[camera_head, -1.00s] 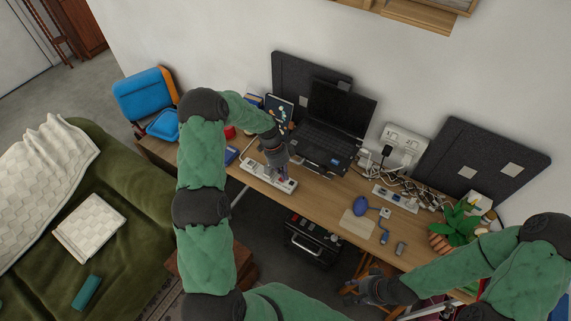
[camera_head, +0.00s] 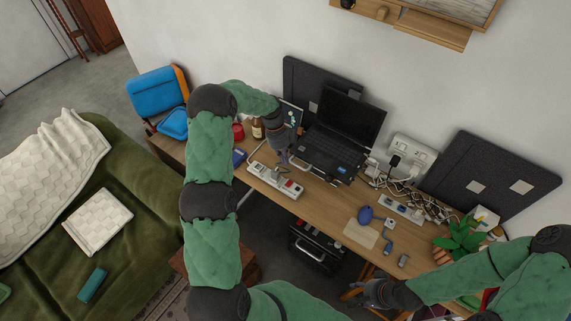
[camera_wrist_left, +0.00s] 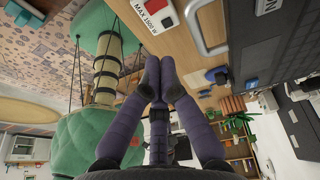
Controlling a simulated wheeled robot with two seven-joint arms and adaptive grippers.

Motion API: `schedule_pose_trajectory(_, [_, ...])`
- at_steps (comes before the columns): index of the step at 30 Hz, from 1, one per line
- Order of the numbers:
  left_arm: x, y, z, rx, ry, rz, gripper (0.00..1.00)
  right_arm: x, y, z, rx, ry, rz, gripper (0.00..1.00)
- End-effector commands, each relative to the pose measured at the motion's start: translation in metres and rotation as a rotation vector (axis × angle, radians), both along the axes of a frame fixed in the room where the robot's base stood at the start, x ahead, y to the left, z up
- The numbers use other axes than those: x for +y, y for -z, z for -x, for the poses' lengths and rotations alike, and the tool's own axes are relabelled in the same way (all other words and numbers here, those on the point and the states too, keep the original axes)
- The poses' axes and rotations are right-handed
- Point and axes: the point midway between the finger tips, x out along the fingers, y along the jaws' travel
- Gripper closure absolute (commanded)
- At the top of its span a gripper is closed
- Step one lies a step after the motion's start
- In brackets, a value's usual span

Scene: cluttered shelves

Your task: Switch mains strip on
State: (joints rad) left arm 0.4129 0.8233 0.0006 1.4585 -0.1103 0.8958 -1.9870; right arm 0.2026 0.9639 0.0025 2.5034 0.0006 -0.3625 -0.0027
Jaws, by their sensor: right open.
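A white mains strip (camera_head: 262,175) lies along the front edge of the desk, with a red part near its right end. In the left wrist view the end of the strip (camera_wrist_left: 149,14) shows at the top, with a red switch and a "MAX 3500 W" label; I cannot tell which way the switch is set. My left gripper (camera_head: 283,158) is just behind the strip, by the laptop's front left corner. Its fingertips (camera_wrist_left: 159,72) are together with nothing between them, apart from the strip. My right gripper (camera_head: 362,291) is open and empty, low in front of the desk.
A laptop (camera_head: 330,150) stands behind the strip. A second white strip (camera_head: 400,208) with tangled cables lies to the right, near a wall socket box (camera_head: 411,150).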

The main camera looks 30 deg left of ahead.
Motion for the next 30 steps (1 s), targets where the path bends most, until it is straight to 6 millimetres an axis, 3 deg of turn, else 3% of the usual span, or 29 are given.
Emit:
schedule_pose_trajectory(12, [-0.022,0.075,0.006,0.004,0.0,0.002,1.0,0.0,0.002,0.0,0.0,0.0,0.0,0.53])
schedule_pose_trajectory(18, [-0.024,0.104,0.009,0.002,0.0,0.001,1.0,0.0,0.002,0.0,0.0,0.0,0.0,0.53])
schedule_pose_trajectory(30, [-0.023,0.119,0.011,0.0,-0.001,0.0,1.0,0.0,0.002,0.0,0.0,0.0,0.0,0.53])
